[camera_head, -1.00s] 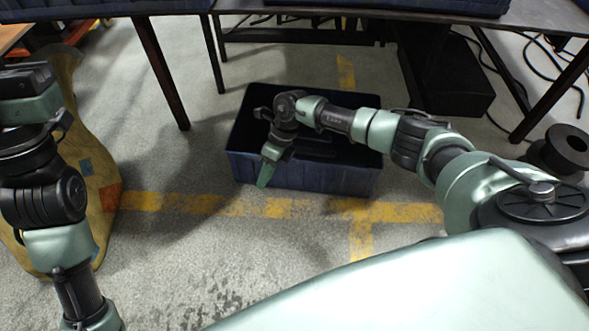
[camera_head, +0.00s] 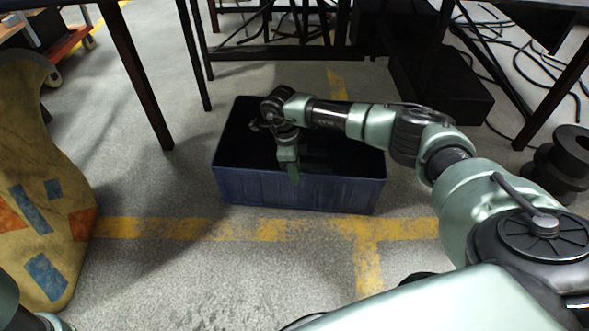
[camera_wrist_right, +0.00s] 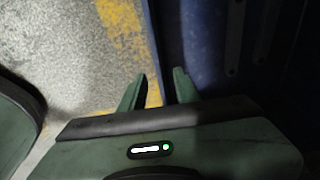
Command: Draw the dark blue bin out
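The dark blue bin (camera_head: 240,187) stands on the floor, open at the top, in the middle of the head view. My right arm reaches over it from the right. My right gripper (camera_head: 293,180) points down at the near wall, around the middle of its length. In the right wrist view, the gripper's two fingers (camera_wrist_right: 160,85) are spread, with the bin's rim (camera_wrist_right: 153,45) running between them. Floor shows between one finger and the wall, so they are not closed on it. Part of the bin's inside is hidden by my arm. My left gripper is out of view.
Dark table legs (camera_head: 140,80) stand behind and left of the bin. A black box (camera_head: 450,95) and loose cables lie at the back right. A black spool (camera_head: 565,160) is at the right. A patterned yellow cloth (camera_head: 40,170) hangs at the left. Floor before the bin is clear, with yellow tape (camera_head: 270,230).

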